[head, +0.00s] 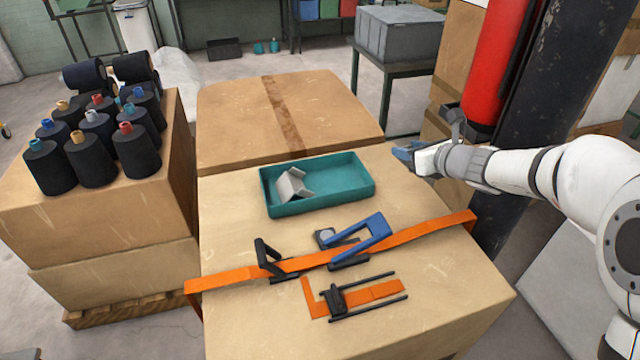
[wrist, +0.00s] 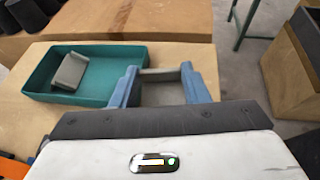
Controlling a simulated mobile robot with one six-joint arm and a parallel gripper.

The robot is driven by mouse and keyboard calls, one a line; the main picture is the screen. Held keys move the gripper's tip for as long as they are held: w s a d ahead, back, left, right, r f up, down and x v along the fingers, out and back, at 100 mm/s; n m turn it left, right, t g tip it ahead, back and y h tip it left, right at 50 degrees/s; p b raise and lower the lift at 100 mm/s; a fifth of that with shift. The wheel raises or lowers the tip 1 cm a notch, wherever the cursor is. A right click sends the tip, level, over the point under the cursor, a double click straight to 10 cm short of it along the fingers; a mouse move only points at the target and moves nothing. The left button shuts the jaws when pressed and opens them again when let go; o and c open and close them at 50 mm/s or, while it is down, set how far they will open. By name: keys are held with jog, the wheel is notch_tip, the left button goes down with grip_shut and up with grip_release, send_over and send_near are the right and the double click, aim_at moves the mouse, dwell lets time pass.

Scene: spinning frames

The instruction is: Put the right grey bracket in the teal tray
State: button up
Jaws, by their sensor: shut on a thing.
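The teal tray (head: 330,195) stands on the cardboard box top, and it also shows at the left of the wrist view (wrist: 105,52). One grey bracket (head: 293,186) lies tilted inside the tray's left part; the wrist view shows it too (wrist: 70,72). My gripper (head: 403,153) is above the box, right of the tray and apart from it. In the wrist view its blue fingers (wrist: 160,80) are shut on a grey piece (wrist: 163,93), which looks like the other grey bracket. In the head view this held piece is mostly hidden by the fingers.
An orange strap (head: 420,233) with black buckles and a blue-handled tool (head: 365,238) lie in front of the tray. Dark thread cones (head: 95,140) stand on boxes at left. A red cylinder (head: 492,70) and dark post (head: 545,80) rise behind my arm.

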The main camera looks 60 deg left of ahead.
jog(key=s+a+r+n+g+p, duration=0.2)
jog(key=s+a+r+n+g, duration=0.1)
jog(key=s+a, duration=1)
jog(key=b, duration=0.2)
send_over(329, 181)
jog(key=shift+a+f, duration=0.1)
jog(key=shift+f, duration=5)
jog(key=shift+f, duration=0.15)
jog(key=o, duration=1)
jog(key=shift+r, duration=0.3)
jog(key=v, duration=1.2)
jog(key=shift+f+b, duration=0.15)
jog(key=shift+b, duration=0.2)
